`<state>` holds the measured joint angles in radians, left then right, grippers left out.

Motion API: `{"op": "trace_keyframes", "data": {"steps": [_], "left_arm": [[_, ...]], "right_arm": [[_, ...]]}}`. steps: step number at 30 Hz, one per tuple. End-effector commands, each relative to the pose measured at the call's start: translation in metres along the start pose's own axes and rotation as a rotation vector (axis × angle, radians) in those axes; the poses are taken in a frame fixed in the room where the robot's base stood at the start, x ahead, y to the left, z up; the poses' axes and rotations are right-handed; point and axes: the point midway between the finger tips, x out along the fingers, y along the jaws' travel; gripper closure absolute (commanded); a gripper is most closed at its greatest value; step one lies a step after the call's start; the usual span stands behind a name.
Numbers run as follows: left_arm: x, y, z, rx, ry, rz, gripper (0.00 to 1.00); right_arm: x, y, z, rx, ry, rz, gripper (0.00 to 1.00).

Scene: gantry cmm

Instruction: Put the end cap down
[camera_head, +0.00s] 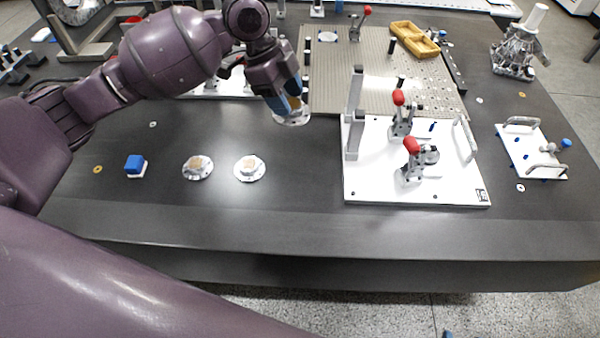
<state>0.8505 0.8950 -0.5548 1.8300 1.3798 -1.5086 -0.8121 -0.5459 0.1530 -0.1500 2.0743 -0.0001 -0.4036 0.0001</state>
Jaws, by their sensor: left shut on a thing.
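My left gripper (288,108) is shut on a silvery round end cap (292,119) and holds it near the front edge of the perforated plate. The fingers hide part of the cap, and I cannot tell its exact height above the table. My right gripper is not in view.
A white fixture plate (370,185) with red-handled clamps (411,147) and a grey upright stands right of the held cap. The beige perforated plate (335,75) lies behind. A blue-topped block (135,165) sits left. A yellow tray (414,40) is at the back. The table's front strip is clear.

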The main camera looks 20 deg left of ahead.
Motion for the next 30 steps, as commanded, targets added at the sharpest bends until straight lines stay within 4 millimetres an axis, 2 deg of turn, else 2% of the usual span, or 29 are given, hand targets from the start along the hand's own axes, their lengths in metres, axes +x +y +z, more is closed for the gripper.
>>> {"op": "trace_keyframes", "data": {"steps": [4, 8, 18, 24, 30], "left_arm": [[-0.003, 0.010, -0.017, 0.004, 0.000, -0.022, 0.87], [0.007, 0.010, -0.015, -0.014, 0.000, -0.039, 0.87], [0.075, 0.015, 0.014, -0.017, 0.001, -0.035, 0.87], [0.112, 0.017, 0.030, -0.017, 0.000, -0.038, 0.87], [0.128, 0.017, 0.037, -0.015, -0.001, -0.043, 0.87]], "right_arm": [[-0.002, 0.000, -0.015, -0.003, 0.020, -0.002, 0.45], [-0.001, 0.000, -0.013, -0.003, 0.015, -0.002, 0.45], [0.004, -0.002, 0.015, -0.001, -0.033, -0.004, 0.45], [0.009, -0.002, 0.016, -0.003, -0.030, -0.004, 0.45], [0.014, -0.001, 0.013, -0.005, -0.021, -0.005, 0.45]]}}
